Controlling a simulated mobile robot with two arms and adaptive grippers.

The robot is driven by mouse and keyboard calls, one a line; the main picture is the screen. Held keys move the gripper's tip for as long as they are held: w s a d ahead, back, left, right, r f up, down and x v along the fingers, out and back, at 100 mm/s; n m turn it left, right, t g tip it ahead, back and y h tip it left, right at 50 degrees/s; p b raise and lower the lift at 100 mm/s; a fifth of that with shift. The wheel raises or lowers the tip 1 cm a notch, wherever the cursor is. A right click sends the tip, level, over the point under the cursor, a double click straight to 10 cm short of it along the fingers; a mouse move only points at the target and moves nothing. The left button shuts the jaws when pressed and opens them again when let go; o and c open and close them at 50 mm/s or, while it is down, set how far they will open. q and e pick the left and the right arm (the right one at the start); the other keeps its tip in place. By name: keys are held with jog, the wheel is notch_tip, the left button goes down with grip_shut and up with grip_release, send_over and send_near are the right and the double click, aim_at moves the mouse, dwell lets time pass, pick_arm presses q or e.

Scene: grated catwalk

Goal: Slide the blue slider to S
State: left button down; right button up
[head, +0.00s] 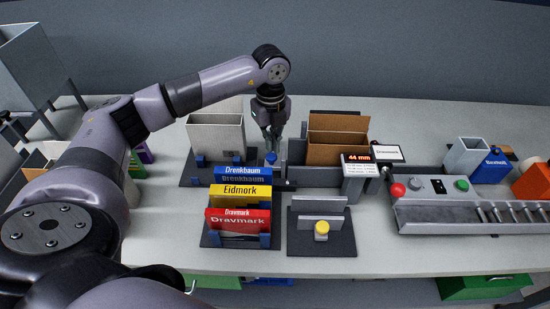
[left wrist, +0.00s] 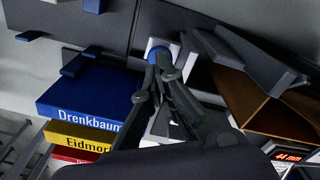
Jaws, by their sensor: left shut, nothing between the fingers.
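The blue slider (head: 271,157) is a small round knob behind the blue Drenkbaum box (head: 243,176). In the left wrist view the slider (left wrist: 157,50) shows as a blue disc against a pale square plate. My left gripper (head: 272,147) points down, its fingers shut with nothing between them. In the left wrist view the fingertips (left wrist: 160,72) are right at the slider's edge; whether they touch it I cannot tell. I cannot read an S mark in either view. My right gripper is in neither view.
A cream open box (head: 215,133) stands left of the slider and a brown open carton (head: 337,140) right of it. Yellow Eidmork and red Dravmark boxes are in front. A 44 mm display (head: 360,158) and a button panel (head: 430,188) are to the right.

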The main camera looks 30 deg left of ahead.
pick_arm(q)
jog(key=shift+f+b, duration=0.9)
jog(key=shift+f, duration=0.45)
dwell(0.4)
jog(key=shift+w+d, duration=0.4)
jog(key=shift+d, duration=0.3)
jog(key=shift+w+d, duration=0.45)
jog(key=shift+d, duration=0.3)
jog(key=shift+w+d, duration=0.4)
jog(key=shift+d, duration=0.3)
dwell(0.7)
notch_tip(320, 180, up, 6)
jog(key=p, duration=0.4)
dwell(0.5)
dwell(0.5)
